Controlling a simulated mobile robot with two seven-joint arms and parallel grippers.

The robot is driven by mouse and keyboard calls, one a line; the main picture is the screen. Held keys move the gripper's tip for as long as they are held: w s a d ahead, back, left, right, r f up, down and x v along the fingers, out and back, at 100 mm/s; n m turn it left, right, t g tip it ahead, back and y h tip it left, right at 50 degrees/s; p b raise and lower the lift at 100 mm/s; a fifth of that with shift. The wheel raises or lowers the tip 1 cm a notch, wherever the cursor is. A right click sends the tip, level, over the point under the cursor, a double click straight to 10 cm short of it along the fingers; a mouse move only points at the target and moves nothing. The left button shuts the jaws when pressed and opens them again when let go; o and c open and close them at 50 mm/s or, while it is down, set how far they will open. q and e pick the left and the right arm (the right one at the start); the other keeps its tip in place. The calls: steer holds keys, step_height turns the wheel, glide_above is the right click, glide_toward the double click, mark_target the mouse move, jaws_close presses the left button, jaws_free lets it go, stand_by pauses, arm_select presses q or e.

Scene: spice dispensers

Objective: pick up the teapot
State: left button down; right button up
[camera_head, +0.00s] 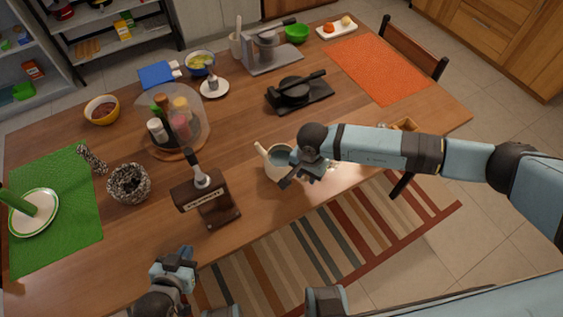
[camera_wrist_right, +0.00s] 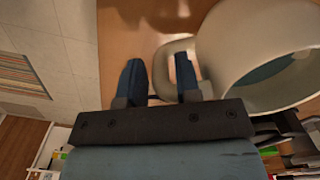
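The white teapot (camera_head: 271,172) stands near the table's front edge in the head view, its spout to the left and my right arm covering its right side. It also shows at the right of the right wrist view (camera_wrist_right: 222,45), with its open top and a loop handle (camera_wrist_right: 160,65). My right gripper (camera_wrist_right: 158,80) is open, with the handle's outer bar between its two dark fingers; one finger appears to be inside the loop. I cannot tell whether either finger touches it. My left gripper (camera_head: 178,258) is at the front edge, apart from the teapot; its finger opening is unclear.
A dark brown dispenser (camera_head: 205,200) stands left of the teapot. A black press (camera_head: 298,92) lies behind it, and a round rack of spice bottles (camera_head: 170,122) is back left. Bare wood lies between teapot and press.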

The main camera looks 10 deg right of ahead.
steer(key=shift+c, duration=0.2)
jaws_close()
steer(key=shift+r, duration=0.1)
steer(key=shift+r, duration=0.1)
